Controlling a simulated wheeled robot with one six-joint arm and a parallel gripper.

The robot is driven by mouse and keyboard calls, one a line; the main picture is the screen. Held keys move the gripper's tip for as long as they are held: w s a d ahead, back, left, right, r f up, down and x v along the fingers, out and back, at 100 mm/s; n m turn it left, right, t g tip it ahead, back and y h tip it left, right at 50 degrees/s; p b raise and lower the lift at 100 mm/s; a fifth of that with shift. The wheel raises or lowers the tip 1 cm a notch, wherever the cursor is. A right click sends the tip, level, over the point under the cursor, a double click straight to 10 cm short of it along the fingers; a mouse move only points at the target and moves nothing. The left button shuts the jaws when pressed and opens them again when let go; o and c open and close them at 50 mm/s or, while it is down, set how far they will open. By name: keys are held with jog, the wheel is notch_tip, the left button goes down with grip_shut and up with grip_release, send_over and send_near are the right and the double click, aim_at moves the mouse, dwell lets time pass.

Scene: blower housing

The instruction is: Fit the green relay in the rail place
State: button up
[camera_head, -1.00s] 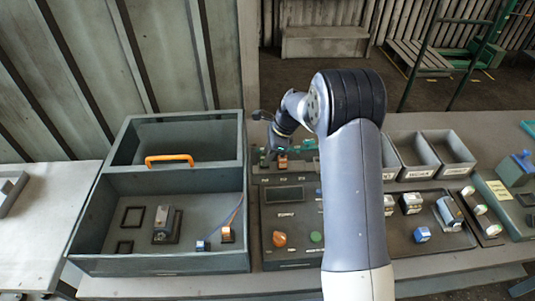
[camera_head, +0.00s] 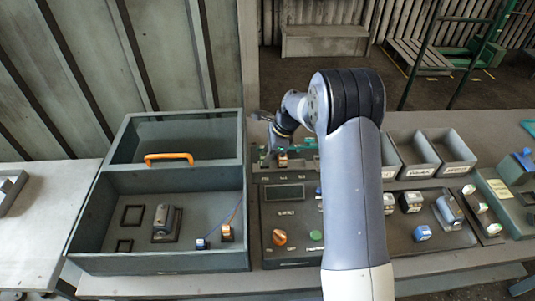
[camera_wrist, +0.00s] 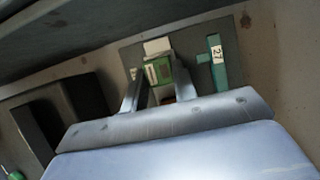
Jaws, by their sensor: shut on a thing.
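The green relay (camera_wrist: 158,72) sits between the two fingers of my gripper (camera_wrist: 160,80) in the wrist view, and the gripper is shut on it. A pale block lies just beyond the relay, over a grey plate (camera_wrist: 228,45). A teal strip with a white label marked 2 (camera_wrist: 217,58) lies on the plate to the right. In the head view my gripper (camera_head: 272,151) is low over the back of the control panel, at the rail area (camera_head: 302,151). My arm hides part of this area. I cannot tell whether the relay touches the rail.
An orange-topped relay (camera_head: 283,160) stands close to my gripper. The grey box (camera_head: 160,262) with an orange handle (camera_head: 169,158) is at left. Several open bins (camera_head: 410,157) and loose parts lie right of my arm. A dark block (camera_wrist: 85,98) shows in the wrist view.

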jog(key=shift+f, duration=0.4)
jog(key=o, duration=0.9)
jog(key=b+v, duration=0.2)
jog(key=v, duration=0.8)
jog(key=shift+d+r, duration=0.25)
jog(key=shift+r, duration=0.1)
